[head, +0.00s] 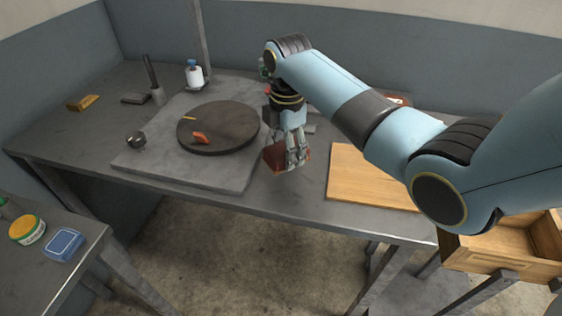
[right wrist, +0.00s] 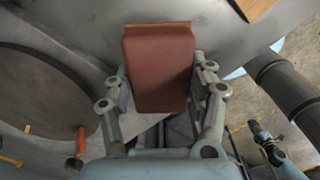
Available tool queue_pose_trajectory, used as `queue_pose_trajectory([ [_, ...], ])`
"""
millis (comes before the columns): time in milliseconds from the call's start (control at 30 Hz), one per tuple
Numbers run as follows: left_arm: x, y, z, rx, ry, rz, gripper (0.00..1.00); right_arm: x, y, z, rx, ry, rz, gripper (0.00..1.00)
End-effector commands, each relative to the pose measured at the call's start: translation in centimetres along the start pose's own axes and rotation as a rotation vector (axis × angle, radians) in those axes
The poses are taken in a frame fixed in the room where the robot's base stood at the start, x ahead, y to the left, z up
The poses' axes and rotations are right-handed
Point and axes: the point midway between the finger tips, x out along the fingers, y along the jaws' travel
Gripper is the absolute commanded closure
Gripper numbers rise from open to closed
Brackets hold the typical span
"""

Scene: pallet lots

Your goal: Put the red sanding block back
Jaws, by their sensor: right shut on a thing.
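The red sanding block (head: 274,158) is a dark red block with a tan edge. My right gripper (head: 296,152) is shut on it, near the front edge of the grey workbench. In the right wrist view the red sanding block (right wrist: 158,68) sits between the two fingers of the right gripper (right wrist: 162,92). Whether the block touches the bench top is hard to tell. My left gripper is not in view.
A dark round disc (head: 222,128) with a small orange piece (head: 201,137) lies on a grey slab (head: 150,158) left of the gripper. A wooden board (head: 362,182) lies to the right. An open wooden drawer (head: 500,247) stands at lower right. A white bottle (head: 194,76) stands behind.

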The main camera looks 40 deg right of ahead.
Motion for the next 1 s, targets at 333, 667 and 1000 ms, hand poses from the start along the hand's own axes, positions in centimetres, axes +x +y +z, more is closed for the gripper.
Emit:
queue_pose_trajectory([
  [333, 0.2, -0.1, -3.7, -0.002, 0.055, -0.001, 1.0, 3.5, 1.1, -0.5, -0.001, -0.001, -0.003, 0.74],
  [667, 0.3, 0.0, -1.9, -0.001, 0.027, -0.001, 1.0, 4.8, 1.1, -0.5, -0.001, -0.001, 0.001, 0.74],
  [1000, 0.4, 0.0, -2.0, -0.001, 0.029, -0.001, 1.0, 5.0, 1.1, -0.5, -0.001, -0.001, 0.0, 0.21],
])
